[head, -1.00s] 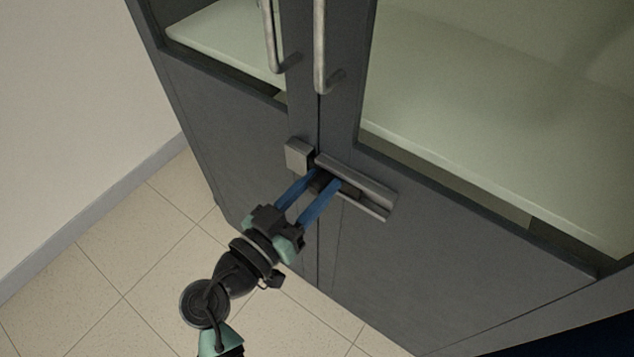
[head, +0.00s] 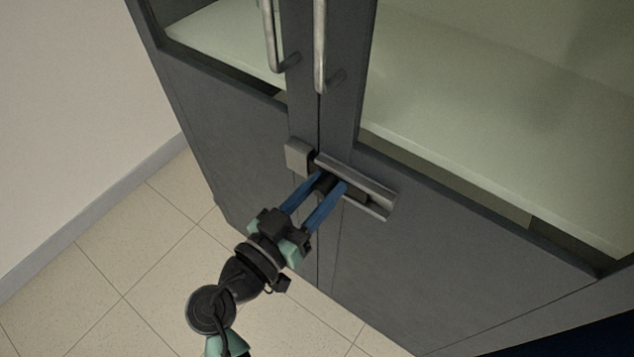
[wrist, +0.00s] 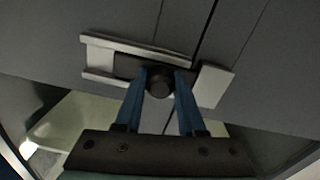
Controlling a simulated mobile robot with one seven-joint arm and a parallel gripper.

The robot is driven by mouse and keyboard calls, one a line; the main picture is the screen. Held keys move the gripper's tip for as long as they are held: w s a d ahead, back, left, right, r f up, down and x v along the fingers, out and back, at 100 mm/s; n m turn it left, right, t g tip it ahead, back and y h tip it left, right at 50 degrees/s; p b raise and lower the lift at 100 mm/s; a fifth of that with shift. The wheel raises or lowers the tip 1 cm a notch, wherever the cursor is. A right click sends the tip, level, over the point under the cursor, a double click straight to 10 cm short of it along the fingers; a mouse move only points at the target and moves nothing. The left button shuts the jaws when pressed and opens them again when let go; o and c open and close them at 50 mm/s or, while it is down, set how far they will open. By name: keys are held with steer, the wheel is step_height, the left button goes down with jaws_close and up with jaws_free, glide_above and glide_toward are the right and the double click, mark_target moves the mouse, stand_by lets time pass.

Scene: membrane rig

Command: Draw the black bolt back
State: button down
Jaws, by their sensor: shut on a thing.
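The black bolt (head: 357,196) lies in a grey metal channel (head: 378,209) on the right cabinet door. In the wrist view the bolt (wrist: 126,66) runs along the channel, with a round black knob (wrist: 160,84) standing out from it. My gripper (head: 333,183) has its two blue fingers on either side of the knob and is shut on it. A grey keeper block (head: 298,156) sits on the left door beside the seam. It also shows in the wrist view (wrist: 213,87). The fingers hide part of the bolt in the head view.
Two upright metal handles (head: 321,45) stand above the bolt, near the door seam. The doors have glass panes with a pale shelf (head: 470,130) behind. A tiled floor (head: 110,265) lies open to the left, up to a white wall (head: 60,90).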

mark_target(358, 186)
steer(key=shift+s+d, duration=0.6)
steer(key=shift+d, duration=0.2)
steer(key=shift+s+d, duration=0.6)
steer(key=shift+d, duration=0.2)
steer(key=c, duration=0.5)
jaws_free()
steer(key=shift+d, duration=0.1)
steer(key=shift+s+a, duration=0.2)
steer(key=shift+a, duration=0.15)
steer(key=v, duration=1.2)
steer(key=shift+s, duration=0.15)
steer(key=shift+a, duration=0.1)
